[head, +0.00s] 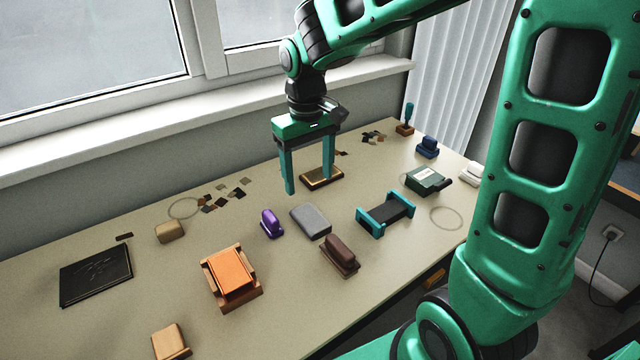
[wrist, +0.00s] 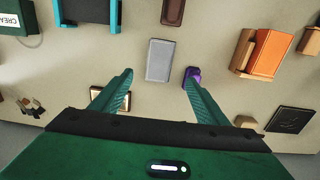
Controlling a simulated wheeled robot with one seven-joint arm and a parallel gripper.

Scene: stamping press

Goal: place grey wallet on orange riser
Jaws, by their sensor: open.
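The grey wallet (head: 310,220) lies flat on the table between a purple stamp-like block and a dark brown one. In the wrist view the grey wallet (wrist: 160,60) lies ahead of the fingers, near the middle. The orange riser (head: 231,272) sits at the front left of the table with a wooden frame around it; it also shows in the wrist view (wrist: 271,53) at the right. My gripper (head: 310,182) is open and empty, above the table behind the wallet. Its fingers (wrist: 158,82) point down, spread apart, and do not touch the wallet.
Close to the wallet are the purple block (head: 271,223), the brown block (head: 340,255) and a teal-ended black stand (head: 386,213). A black folder (head: 95,275) lies at the left. Bare table separates wallet and riser.

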